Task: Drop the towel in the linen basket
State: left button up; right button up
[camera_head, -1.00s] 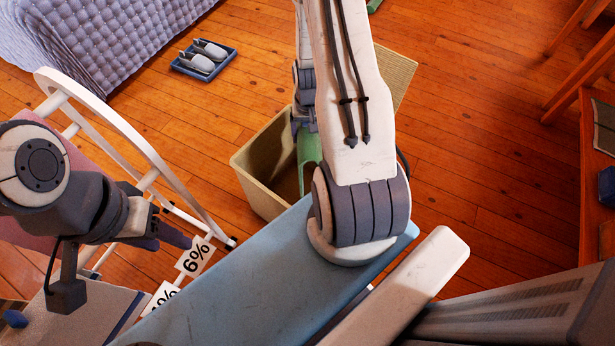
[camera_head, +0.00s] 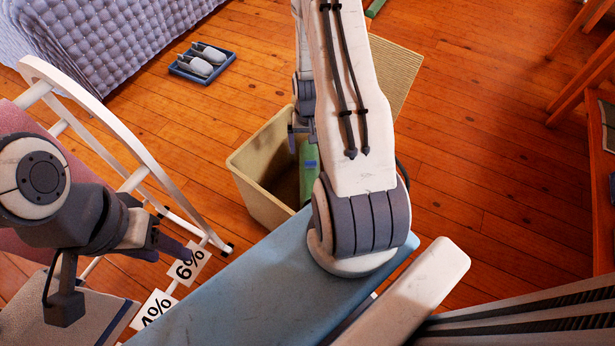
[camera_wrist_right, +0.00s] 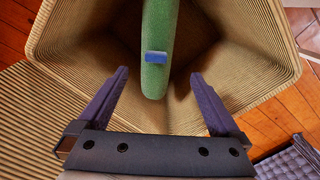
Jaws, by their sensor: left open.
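The green rolled towel (camera_head: 309,172) has a blue tag and shows within the mouth of the tan linen basket (camera_head: 256,194). In the right wrist view the towel (camera_wrist_right: 160,25) lies beyond my right gripper (camera_wrist_right: 159,78), whose fingers are spread wide and do not touch it. The ribbed basket wall (camera_wrist_right: 85,45) surrounds it. I cannot tell whether the towel rests on the basket floor. In the head view my right gripper (camera_head: 301,135) is over the basket, partly hidden by my arm. My left gripper (camera_head: 172,246) is open and empty at the left, by the white rack.
The basket's lid (camera_head: 398,72) stands open behind my right arm. A white curved rack (camera_head: 120,130) is at the left. A blue tray (camera_head: 202,64) with slippers lies near the quilted bed (camera_head: 120,40). Wooden furniture (camera_head: 590,180) lines the right; floor between is clear.

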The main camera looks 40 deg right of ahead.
notch_tip(320, 180, up, 10)
jog(key=p, duration=0.3)
jog(key=shift+r, duration=0.2)
jog(key=shift+a, duration=0.1)
jog(key=a+r+n, duration=0.3)
jog(key=a+r, duration=0.3)
jog(key=a, duration=0.3)
jog(key=a+r+n, duration=0.4)
jog(key=a+r, duration=0.2)
jog(key=a, duration=0.4)
jog(key=s+a+r+n+y, duration=0.1)
jog(key=s+a+r+n, duration=0.3)
jog(key=s+a, duration=0.3)
jog(key=s+a+r+n, duration=0.4)
jog(key=s+a, duration=0.1)
jog(key=s, duration=0.4)
notch_tip(320, 180, up, 26)
jog(key=p, duration=2.6)
jog(key=shift+f, duration=0.25)
